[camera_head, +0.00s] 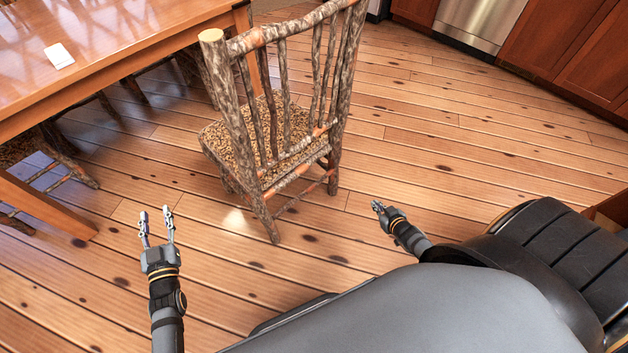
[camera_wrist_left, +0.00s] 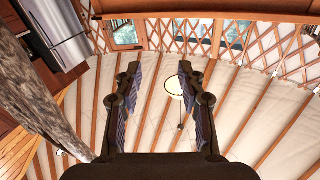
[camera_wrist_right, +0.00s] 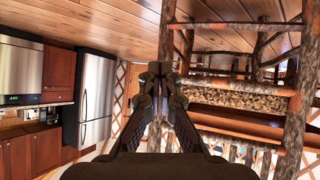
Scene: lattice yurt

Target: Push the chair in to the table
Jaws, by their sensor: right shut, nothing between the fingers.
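The chair (camera_head: 223,145) is made of bark-covered logs with a speckled seat. It stands upright in the middle of the head view, its slatted back towards me, near the right end of the wooden table (camera_head: 115,35). My left gripper (camera_head: 156,213) is open and empty, left of the chair and apart from it. A bark post (camera_wrist_left: 40,95) shows at the left of the left wrist view. My right gripper (camera_head: 377,206) is shut and empty, right of the chair's legs and apart from it. The right wrist view shows log framework and a speckled seat (camera_wrist_right: 235,97) upside down.
Other log chairs (camera_head: 65,170) stand under the table's near side. A table leg (camera_head: 45,205) stands at the left. A white card (camera_head: 59,56) lies on the table. Wooden cabinets (camera_head: 570,60) are at the back right. The plank floor right of the chair is clear.

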